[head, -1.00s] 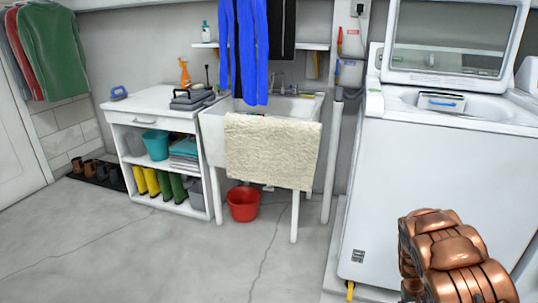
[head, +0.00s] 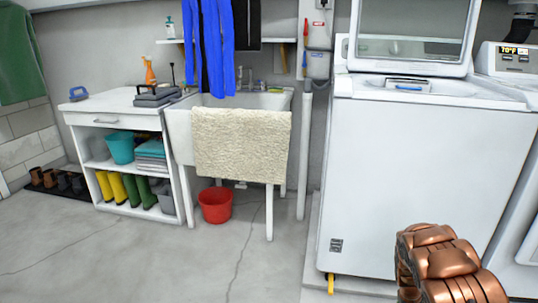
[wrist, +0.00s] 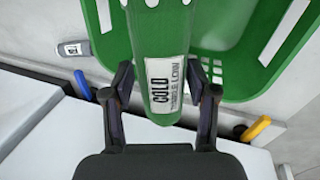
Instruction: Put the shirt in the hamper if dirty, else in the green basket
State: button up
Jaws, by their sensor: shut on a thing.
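In the wrist view, a green basket (wrist: 240,84) with slatted sides fills the top of the picture. Its handle-like front part carries a white label (wrist: 165,80) reading "COLD" and "TUMBLE LOW". My gripper (wrist: 160,88) is shut on this green part, one dark finger on each side. I cannot see inside the basket. In the head view, a green garment (head: 14,60) hangs at the far left and blue clothes (head: 215,45) hang above the sink. I cannot tell which, if any, is the task's shirt. No hamper is recognisable.
A white washer (head: 415,180) with its lid up stands at the right. A sink with a cream towel (head: 240,145) over its front, a red bucket (head: 215,205) and a white shelf unit (head: 110,120) stand left. The grey floor (head: 120,255) in front is clear.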

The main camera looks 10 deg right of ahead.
jog(key=shift+f+b, duration=0.85)
jog(key=shift+f, duration=0.7)
jog(key=o, duration=1.4)
jog(key=shift+c, duration=0.2)
jog(key=shift+r, duration=0.15)
jog(key=v, duration=1.1)
jog(key=shift+r, duration=0.4)
